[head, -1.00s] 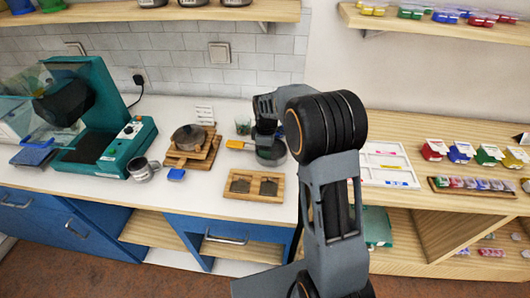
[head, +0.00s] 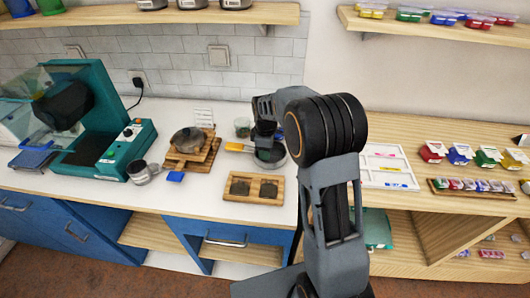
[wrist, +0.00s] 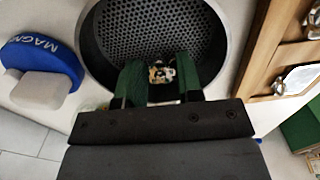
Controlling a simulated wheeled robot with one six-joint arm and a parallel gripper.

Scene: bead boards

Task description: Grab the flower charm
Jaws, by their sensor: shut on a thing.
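The flower charm (wrist: 160,73) is a small pale and yellowish piece between my gripper's fingers in the wrist view; its shape is hard to make out. My gripper (wrist: 160,80) has dark green fingers shut on it, low over a round perforated sieve (wrist: 200,30) with a dark rim. I cannot tell if the charm touches the sieve's mesh. In the head view my gripper is mostly hidden by my arm, above the round sieve pan (head: 277,162) on the white counter. The charm cannot be seen there.
A wooden tray with two dark hollows (head: 254,199) lies in front of the sieve. A dark pot on wooden boards (head: 188,140) and a green press (head: 88,110) stand to the left. A blue piece with white lettering (wrist: 40,62) lies beside the sieve.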

